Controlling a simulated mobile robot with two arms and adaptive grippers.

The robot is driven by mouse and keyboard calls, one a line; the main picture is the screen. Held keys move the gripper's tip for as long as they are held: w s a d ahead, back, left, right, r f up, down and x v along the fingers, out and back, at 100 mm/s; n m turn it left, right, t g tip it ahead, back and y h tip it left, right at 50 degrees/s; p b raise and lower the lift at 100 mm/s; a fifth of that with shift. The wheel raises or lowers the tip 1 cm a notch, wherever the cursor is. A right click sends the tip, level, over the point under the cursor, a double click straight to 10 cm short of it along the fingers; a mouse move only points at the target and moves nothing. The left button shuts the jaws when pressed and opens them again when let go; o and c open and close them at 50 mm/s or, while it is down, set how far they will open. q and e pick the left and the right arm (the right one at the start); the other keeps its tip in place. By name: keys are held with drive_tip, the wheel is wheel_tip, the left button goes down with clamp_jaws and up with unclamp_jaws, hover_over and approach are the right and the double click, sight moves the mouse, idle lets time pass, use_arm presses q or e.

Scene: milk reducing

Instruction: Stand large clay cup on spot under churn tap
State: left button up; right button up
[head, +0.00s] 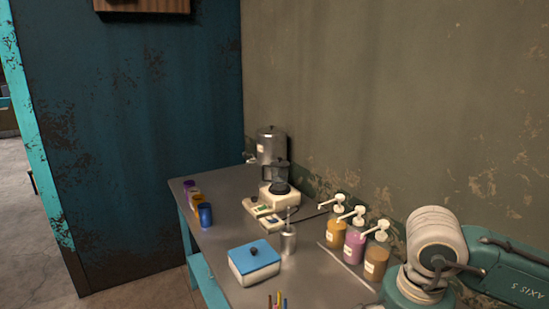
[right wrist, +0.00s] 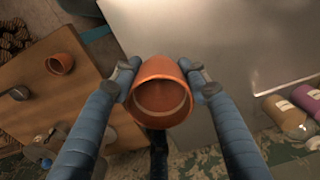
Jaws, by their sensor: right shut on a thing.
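In the right wrist view, my right gripper (right wrist: 164,86) is shut on a large clay cup (right wrist: 160,72), with one finger on each side of it. The cup is reddish-brown and its round opening shows. It is held over the edge between a wooden top and a grey metal surface. In the head view, the metal churn (head: 270,146) stands at the far end of the metal table, against the wall. A small tap (head: 249,158) seems to stick out on its left. The spot under the tap is not clearly visible. My left gripper is not in view.
A smaller clay cup (right wrist: 60,64) is on the wooden top (right wrist: 50,95). The table's left middle is clear.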

drive_tip(key=n, duration=0.2)
drive_tip(key=s+f+n, duration=0.1)
drive_tip(key=n, duration=0.1)
drive_tip(key=s+n, duration=0.1)
drive_tip(key=n, duration=0.1)
drive_tip(key=shift+s+a+f, duration=0.15)
drive_tip(key=shift+s+a, duration=0.05)
drive_tip(key=shift+a, duration=0.2)
drive_tip(key=n, duration=0.1)
drive_tip(key=s+n, duration=0.1)
drive_tip(key=n, duration=0.2)
drive_tip(key=shift+s+a+f+n+y, duration=0.3)
drive_tip(key=shift+s+f, duration=0.05)
drive_tip(key=shift+f, duration=0.05)
drive_tip(key=shift+d, duration=0.1)
